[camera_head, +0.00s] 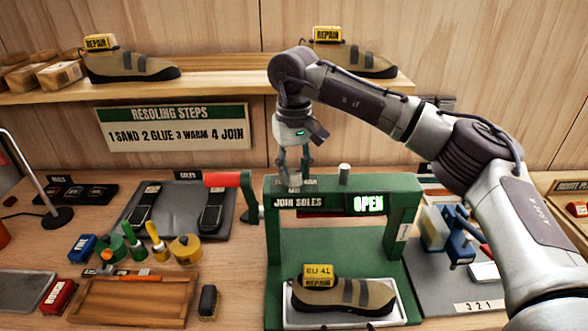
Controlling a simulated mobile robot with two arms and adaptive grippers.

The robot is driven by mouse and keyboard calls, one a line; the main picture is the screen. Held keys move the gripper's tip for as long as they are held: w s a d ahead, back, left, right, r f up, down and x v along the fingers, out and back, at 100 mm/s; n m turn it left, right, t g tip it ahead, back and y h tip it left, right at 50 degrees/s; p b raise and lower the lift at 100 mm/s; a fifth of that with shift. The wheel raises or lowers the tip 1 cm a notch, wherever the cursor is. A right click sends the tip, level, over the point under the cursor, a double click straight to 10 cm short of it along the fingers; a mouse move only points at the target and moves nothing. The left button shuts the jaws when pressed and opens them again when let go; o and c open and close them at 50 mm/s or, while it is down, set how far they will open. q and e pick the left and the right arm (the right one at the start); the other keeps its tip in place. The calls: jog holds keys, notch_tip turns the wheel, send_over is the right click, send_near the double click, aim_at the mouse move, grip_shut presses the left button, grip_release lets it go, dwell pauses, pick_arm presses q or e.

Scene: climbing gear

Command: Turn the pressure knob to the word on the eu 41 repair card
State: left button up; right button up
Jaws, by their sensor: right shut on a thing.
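My right gripper (294,178) comes down from above onto the left part of the press top. It is shut on a small grey knob there, mostly hidden by the fingers. A tan and grey shoe (350,297) lies in a white tray under the press. My left gripper is out of view.
A red-handled crank (222,180) sticks out left of the press. A mat with soles (185,197), glue pots, a wooden tray (130,302) and a brush (208,302) lie to the left. A shelf (220,83) with shoes runs behind.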

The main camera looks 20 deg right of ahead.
aim_at(294, 171)
jog(key=o, duration=1.2)
jog(key=shift+c, duration=0.2)
notch_tip(294, 171, up, 12)
